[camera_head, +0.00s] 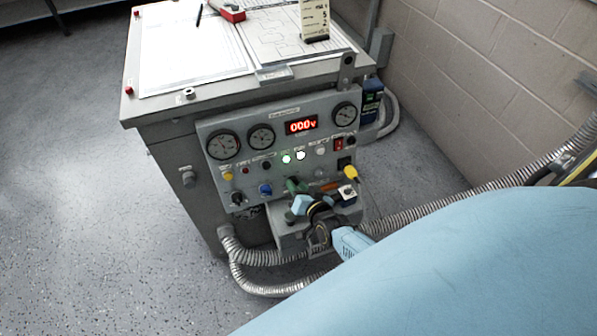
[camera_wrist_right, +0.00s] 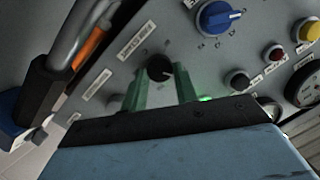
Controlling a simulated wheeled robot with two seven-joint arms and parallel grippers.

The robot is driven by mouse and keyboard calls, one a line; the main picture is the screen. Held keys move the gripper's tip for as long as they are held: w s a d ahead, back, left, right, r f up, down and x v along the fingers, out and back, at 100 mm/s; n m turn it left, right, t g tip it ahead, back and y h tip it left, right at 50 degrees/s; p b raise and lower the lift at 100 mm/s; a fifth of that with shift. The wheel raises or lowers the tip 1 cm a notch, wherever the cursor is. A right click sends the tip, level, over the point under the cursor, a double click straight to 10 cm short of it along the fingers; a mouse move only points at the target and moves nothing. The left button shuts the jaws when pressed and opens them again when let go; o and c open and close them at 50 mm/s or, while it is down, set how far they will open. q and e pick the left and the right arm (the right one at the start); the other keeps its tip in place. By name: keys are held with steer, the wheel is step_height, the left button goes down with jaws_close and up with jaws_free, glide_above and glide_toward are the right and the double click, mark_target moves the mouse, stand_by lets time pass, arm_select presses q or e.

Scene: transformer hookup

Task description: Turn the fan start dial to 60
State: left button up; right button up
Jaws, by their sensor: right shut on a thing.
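The control panel (camera_head: 215,187) is the grey front of a cabinet with gauges, lamps and knobs. A small black dial (camera_wrist_right: 159,68) sits between the green fingers of my right gripper (camera_wrist_right: 163,88) in the right wrist view. The gripper is shut on this dial, and a thin pale mark shows on the dial's face. In the head view my right gripper (camera_head: 296,186) is at the panel's lower middle and hides the dial. My left gripper is not in view.
A blue dial (camera_head: 265,189) sits beside the gripped dial, and it also shows in the right wrist view (camera_wrist_right: 218,16). A red display (camera_head: 300,126) reads 000 V. Open floor (camera_head: 70,190) lies left.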

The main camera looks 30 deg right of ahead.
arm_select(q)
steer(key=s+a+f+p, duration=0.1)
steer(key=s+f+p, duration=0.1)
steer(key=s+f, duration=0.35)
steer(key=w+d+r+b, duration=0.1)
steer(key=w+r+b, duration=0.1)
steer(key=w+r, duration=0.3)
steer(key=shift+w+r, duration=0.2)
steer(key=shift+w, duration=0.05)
arm_select(e)
steer(key=shift+w+a+n+g+h, duration=0.15)
steer(key=shift+n+h, duration=0.5)
steer(key=shift+n, duration=2.1)
steer(key=shift+a+n+g+h, duration=0.25)
steer(key=shift+n+h, duration=0.45)
steer(key=shift+n, duration=2.1)
steer(key=shift+w+a+n+g+h, duration=0.15)
steer(key=shift+n+h, duration=0.5)
steer(key=shift+n, duration=2.1)
steer(key=shift+s, duration=0.1)
steer(key=o, duration=1)
